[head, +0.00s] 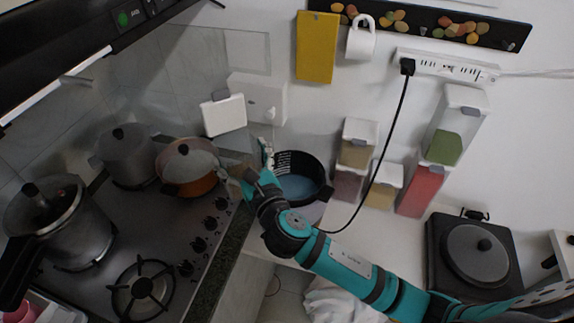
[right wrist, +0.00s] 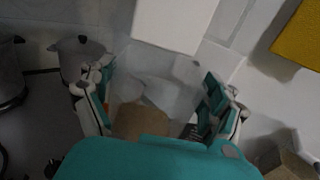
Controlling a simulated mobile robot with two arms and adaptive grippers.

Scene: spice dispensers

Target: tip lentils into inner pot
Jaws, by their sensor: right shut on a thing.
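My right gripper (head: 258,168) is shut on a clear container (right wrist: 140,118) with a brown fill, which looks like the lentils. In the right wrist view the container sits between both fingers of the gripper (right wrist: 157,100). In the head view the arm hides most of it. The inner pot (head: 302,188) seems to be the dark-rimmed round pot with a blue-grey inside, just right of the gripper. The wrist covers part of its left side. My left gripper is not in view.
A stove (head: 140,255) with a steel pot (head: 62,228), an orange pan (head: 188,172) and another grey pot (head: 128,155) lies to the left. Stacked dispensers (head: 357,145), a black cable (head: 392,135) and a hot plate (head: 472,255) are on the right.

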